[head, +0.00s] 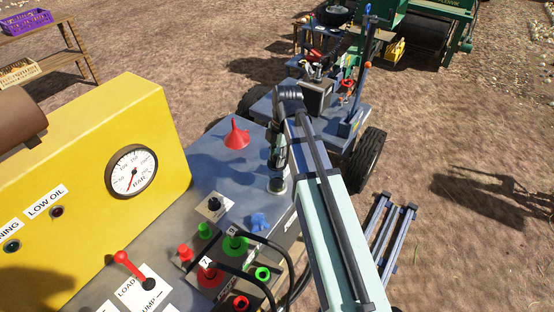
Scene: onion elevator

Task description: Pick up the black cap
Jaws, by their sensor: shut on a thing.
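The black cap (277,185) is at the right edge of the grey machine top, over a short pale neck. My gripper (278,168) reaches down to it from above and is shut on it. The fingers and my arm hide part of the cap, and I cannot tell if it is still seated or slightly raised.
A red funnel (236,136) stands on the grey top to the left, and a blue star-shaped knob (258,221) is nearer. A dark knob on a white label (213,204), coloured couplings and black hoses are near the front. A yellow panel (90,180) with a gauge rises at left.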

